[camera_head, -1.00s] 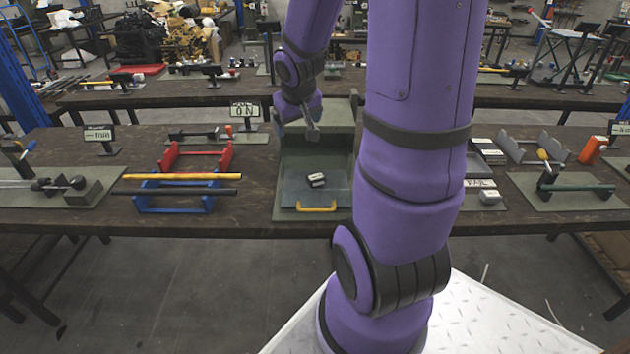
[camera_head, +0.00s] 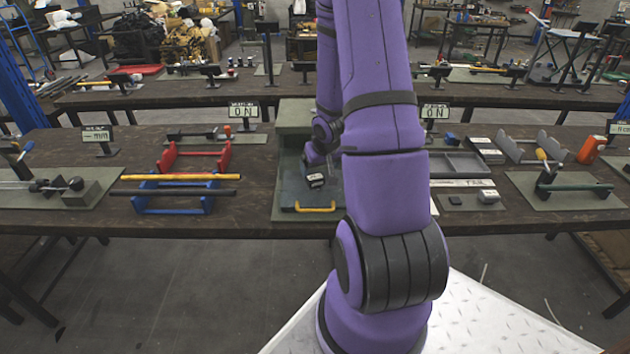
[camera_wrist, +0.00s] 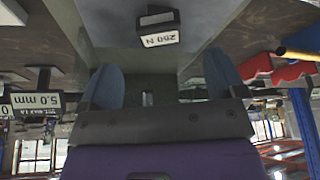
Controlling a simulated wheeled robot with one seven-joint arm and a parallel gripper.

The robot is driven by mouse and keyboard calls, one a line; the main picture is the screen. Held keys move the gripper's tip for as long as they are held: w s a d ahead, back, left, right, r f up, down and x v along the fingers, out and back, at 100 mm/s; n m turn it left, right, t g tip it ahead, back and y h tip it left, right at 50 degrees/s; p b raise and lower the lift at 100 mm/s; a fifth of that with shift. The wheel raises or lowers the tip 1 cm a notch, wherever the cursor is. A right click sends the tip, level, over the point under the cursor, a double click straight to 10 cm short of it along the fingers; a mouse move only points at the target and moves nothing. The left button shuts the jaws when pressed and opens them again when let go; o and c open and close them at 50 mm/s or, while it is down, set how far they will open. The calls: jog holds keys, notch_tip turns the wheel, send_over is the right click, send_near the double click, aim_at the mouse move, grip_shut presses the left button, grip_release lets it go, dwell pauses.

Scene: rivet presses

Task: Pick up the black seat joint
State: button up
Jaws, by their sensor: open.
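A small black block with a white label reading "250 N" (camera_head: 315,181) lies on the grey-green plate of the press station in the head view. It looks like the black seat joint, though its label gives only a force. In the wrist view the block (camera_wrist: 158,27) is at the top centre, beyond my fingertips and apart from them. My gripper (camera_wrist: 163,85) is open and empty, its two blue-grey fingers spread wide. In the head view my gripper (camera_head: 323,160) is just above the block, partly hidden by my arm.
The station plate (camera_head: 292,190) has a yellow handle (camera_head: 315,209) at its front edge. A raised green block (camera_head: 296,115) stands behind. Left are a red rack (camera_head: 190,160) and a blue rack (camera_head: 172,200) holding rods. Grey trays (camera_head: 458,165) lie right.

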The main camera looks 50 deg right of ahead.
aim_at(316, 178)
jog(key=shift+x, duration=3.35)
jog(key=shift+s, duration=0.1)
jog(key=c, duration=1.1)
jog(key=shift+r, duration=5)
